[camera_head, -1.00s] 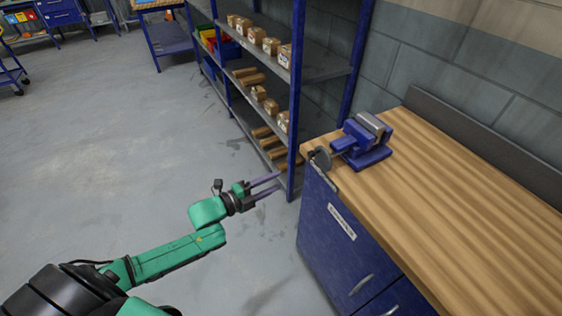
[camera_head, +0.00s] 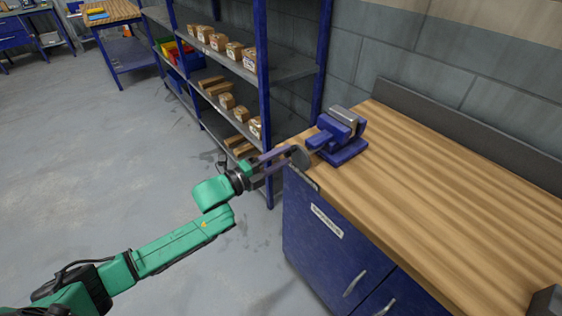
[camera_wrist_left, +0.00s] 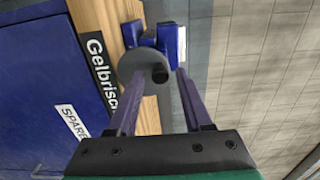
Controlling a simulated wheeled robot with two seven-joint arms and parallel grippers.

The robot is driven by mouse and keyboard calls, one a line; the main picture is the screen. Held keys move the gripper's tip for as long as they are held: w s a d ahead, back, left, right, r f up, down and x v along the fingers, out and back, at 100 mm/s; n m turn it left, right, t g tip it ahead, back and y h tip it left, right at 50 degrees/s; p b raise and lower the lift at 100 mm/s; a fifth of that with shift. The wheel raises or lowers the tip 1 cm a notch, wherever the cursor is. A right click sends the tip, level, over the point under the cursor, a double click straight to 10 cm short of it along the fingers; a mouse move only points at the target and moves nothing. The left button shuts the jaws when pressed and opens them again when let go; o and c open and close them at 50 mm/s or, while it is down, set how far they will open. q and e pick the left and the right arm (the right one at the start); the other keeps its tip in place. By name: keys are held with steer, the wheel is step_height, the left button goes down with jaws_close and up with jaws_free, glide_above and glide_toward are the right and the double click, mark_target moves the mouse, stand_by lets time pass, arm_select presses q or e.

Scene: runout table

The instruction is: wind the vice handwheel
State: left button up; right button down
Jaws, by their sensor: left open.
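The blue vice (camera_head: 340,136) stands on the wooden bench top at its left end. Its grey round handwheel (camera_head: 300,157) faces left, at the bench's edge. My left gripper (camera_head: 276,161) is open, with its two long purple fingers reaching toward the handwheel. In the left wrist view the handwheel (camera_wrist_left: 146,68) with its dark knob (camera_wrist_left: 160,73) shows at the far end of the fingers, roughly between their tips. I cannot tell whether the fingers touch it. The blue vice body also shows behind it in the wrist view (camera_wrist_left: 168,42). My right gripper is not in view.
The wooden bench (camera_head: 440,190) has blue drawers (camera_head: 325,240) below and a dark backboard against the wall. A blue-framed shelf (camera_head: 267,100) with several boxes stands close behind the left gripper. The grey floor at left is clear. A dark object (camera_head: 545,300) shows at bottom right.

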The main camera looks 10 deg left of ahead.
arm_select(q)
steer(key=m+b, duration=0.1)
steer(key=m, duration=0.1)
steer(key=m+b, duration=0.4)
steer(key=m, duration=0.1)
steer(key=shift+w+a+f, duration=0.1)
steer(key=shift+a+f, duration=0.05)
steer(key=shift+f, duration=0.15)
steer(key=m+b, duration=0.4)
steer(key=m, duration=0.1)
steer(key=shift+r+m, duration=0.1)
steer(key=shift+m, duration=0.2)
steer(key=shift+r, duration=0.25)
jaws_close()
steer(key=shift+w+a+f+n+p, duration=0.2)
steer(key=shift+n+p, duration=0.3)
steer(key=shift+n, duration=0.65)
steer(key=shift+w+a+f+n+p, duration=0.1)
steer(key=shift+f+n+p, duration=0.3)
steer(key=shift+n, duration=0.8)
steer(key=shift+w+a+f+n+p, duration=0.15)
steer(key=shift+n+p, duration=0.45)
steer(key=shift+n, duration=0.55)
